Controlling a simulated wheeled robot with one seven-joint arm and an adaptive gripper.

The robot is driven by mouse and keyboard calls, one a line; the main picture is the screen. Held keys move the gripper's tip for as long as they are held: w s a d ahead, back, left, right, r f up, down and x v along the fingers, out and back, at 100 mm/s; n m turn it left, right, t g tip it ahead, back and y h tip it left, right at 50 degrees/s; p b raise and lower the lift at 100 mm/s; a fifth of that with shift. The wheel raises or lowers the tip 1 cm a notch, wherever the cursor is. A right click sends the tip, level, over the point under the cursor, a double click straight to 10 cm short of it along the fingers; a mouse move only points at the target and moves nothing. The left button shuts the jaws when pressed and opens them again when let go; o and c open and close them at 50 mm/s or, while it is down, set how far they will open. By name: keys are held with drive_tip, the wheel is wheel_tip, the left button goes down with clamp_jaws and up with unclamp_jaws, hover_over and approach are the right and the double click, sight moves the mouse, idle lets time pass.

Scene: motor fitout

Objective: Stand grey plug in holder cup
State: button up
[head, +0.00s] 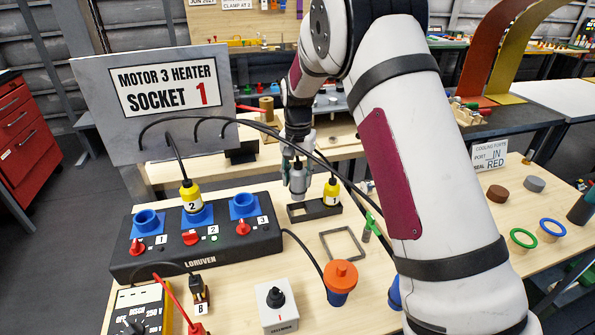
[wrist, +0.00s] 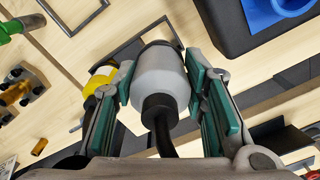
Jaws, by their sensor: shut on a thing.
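My gripper (head: 298,172) is shut on the grey plug (head: 298,184), a light grey cylinder with a black cable end. In the wrist view the plug (wrist: 160,82) sits between the teal finger pads of my gripper (wrist: 165,75). In the head view it hangs above or just behind a black rectangular tray (head: 314,212); I cannot tell the gap. A yellow plug labelled 1 (head: 332,192) stands at the tray's right end. I cannot tell which is the holder cup.
A black socket box (head: 200,248) has a yellow plug 2 (head: 191,197) in its middle socket; sockets 1 and 3 are empty. Black cables arch from a sign board (head: 110,125). A flat grey frame (head: 342,244) and white box (head: 276,308) lie nearer.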

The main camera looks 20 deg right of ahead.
sight(298, 164)
drive_tip(key=shift+f+b, duration=0.35)
drive_tip(key=shift+f, duration=1.35)
drive_tip(key=shift+f+b, duration=0.9)
drive_tip(key=shift+f, duration=1.1)
idle(0.9)
drive_tip(key=o, duration=1.3)
wheel_tip(298, 164, up, 12)
drive_tip(key=shift+r, duration=0.1)
